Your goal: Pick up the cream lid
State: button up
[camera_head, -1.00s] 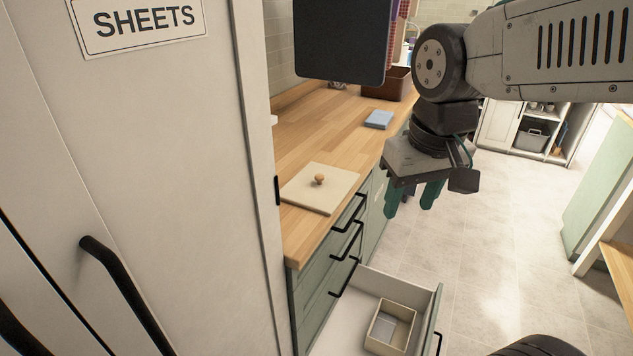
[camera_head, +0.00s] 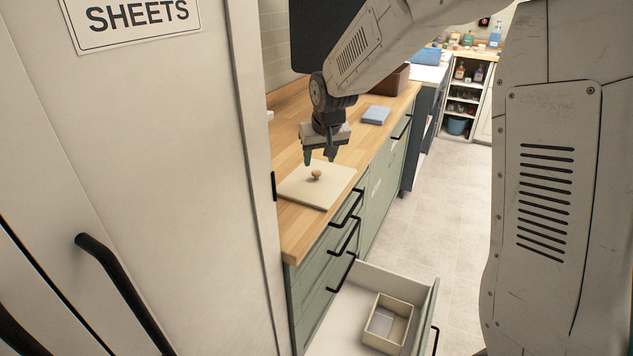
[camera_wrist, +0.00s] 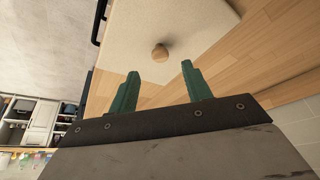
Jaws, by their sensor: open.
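The cream lid (camera_head: 322,193) is a flat square plate with a small round wooden knob (camera_head: 316,175). It lies flat on the wooden counter near the front end. In the wrist view the lid (camera_wrist: 190,22) and its knob (camera_wrist: 160,53) show ahead of the fingers. My gripper (camera_head: 320,160) hangs above the far part of the lid, its green fingers pointing down. In the wrist view my gripper (camera_wrist: 158,82) is open and empty, with the knob beyond and roughly between the fingertips, not touching them.
An open drawer (camera_head: 428,300) below the counter holds a cream box (camera_head: 402,308). A folded blue cloth (camera_head: 376,115) lies further along the wooden counter (camera_head: 292,232). A tall cabinet labelled SHEETS (camera_head: 222,160) stands at the left. The floor (camera_head: 440,210) is clear.

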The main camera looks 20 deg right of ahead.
aim_at(316, 172)
jog(key=x, duration=0.5)
jog(key=shift+w+f, duration=0.15)
jog(key=shift+f, duration=0.2)
grip_shut()
